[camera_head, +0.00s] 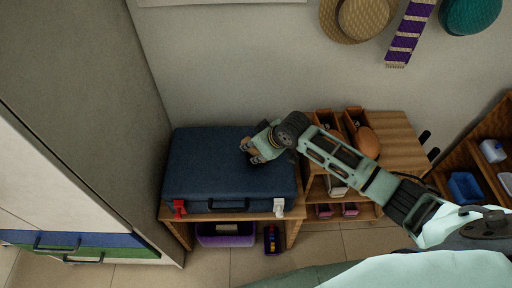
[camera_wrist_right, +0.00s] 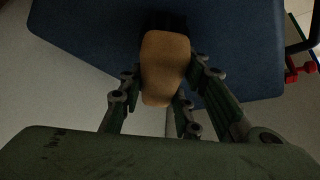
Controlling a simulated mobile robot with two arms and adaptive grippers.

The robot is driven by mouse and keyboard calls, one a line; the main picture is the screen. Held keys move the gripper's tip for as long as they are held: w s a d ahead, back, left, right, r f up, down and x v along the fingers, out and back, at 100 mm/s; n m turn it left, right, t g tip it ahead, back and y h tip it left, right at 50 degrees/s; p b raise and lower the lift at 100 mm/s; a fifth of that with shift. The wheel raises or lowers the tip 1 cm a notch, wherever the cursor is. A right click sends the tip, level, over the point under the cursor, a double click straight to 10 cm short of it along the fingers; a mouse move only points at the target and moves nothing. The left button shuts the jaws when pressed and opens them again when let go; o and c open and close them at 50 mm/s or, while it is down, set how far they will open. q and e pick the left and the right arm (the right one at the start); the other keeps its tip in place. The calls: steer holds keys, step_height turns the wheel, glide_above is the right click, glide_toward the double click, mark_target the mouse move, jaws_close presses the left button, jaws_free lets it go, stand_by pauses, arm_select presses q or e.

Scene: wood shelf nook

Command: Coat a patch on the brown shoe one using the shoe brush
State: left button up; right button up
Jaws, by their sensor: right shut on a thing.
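My right gripper (camera_head: 258,151) is over the top of a dark blue case and shut on the shoe brush. In the right wrist view the brush (camera_wrist_right: 165,65) has a tan wooden body and a dark far end, and it sits between the fingers of the gripper (camera_wrist_right: 158,98). The dark end is near or against the blue surface; I cannot tell if it touches. A rounded orange-brown thing (camera_head: 367,142), perhaps the brown shoe, rests on the wooden unit to the right, beside my right arm. My left gripper is not in view.
The blue case (camera_head: 205,165) lies on a low wooden stand, with a purple bin (camera_head: 226,240) below. Wooden boxes (camera_head: 354,115) stand on the unit to the right. A tall cabinet (camera_head: 95,90) closes the left side. Hats and a scarf (camera_head: 408,38) hang above.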

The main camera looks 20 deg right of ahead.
steer(key=shift+f, duration=0.35)
stand_by(0.7)
step_height(320, 180, up, 7)
steer(key=p, duration=0.7)
steer(key=shift+p, duration=0.3)
steer(key=shift+r, duration=0.1)
stand_by(0.5)
